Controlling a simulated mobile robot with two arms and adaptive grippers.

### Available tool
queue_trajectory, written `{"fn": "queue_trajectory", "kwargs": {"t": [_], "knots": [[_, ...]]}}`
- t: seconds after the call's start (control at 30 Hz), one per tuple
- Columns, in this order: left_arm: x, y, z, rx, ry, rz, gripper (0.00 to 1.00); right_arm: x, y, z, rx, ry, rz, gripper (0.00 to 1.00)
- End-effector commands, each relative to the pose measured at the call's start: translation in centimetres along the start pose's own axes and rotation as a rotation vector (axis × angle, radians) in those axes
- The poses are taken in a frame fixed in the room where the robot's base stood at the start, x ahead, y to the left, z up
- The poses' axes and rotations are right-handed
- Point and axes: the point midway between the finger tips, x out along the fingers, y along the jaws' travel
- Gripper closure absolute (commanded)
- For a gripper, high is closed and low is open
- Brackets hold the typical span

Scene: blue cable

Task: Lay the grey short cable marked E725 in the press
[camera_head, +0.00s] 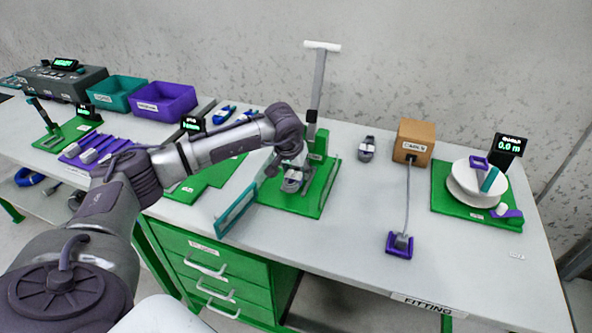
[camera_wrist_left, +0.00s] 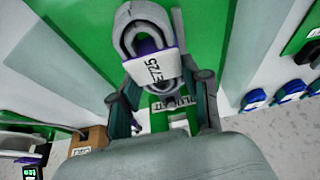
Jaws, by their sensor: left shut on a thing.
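The grey short cable, a small coil with a white tag reading E725 (camera_wrist_left: 155,68), is between the fingers of my left gripper (camera_wrist_left: 165,88) in the left wrist view. In the head view my left gripper (camera_head: 293,173) reaches over the press and the grey coil (camera_head: 292,185) shows just under it. The press has a green base (camera_head: 305,205), a tall grey lever (camera_head: 318,85) with a white handle, and a teal-framed panel (camera_head: 236,208) at its left. I cannot tell whether the coil touches the press bed. My right gripper is out of view.
Another grey coil (camera_head: 367,146) lies right of the press, by a brown box (camera_head: 414,137) with a cord to a purple holder (camera_head: 399,245). A white spool (camera_head: 470,184) stands at far right. Blue coils (camera_head: 223,115) lie behind my arm. The front right tabletop is clear.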

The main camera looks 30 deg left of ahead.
Motion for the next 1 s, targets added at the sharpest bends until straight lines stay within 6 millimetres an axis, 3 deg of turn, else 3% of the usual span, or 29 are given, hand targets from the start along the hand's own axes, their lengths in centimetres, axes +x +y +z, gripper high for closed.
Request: {"fn": "queue_trajectory", "kwargs": {"t": [1.0], "knots": [[0.75,-0.03,0.27,-0.001,0.001,0.0,0.88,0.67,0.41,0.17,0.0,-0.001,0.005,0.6]]}}
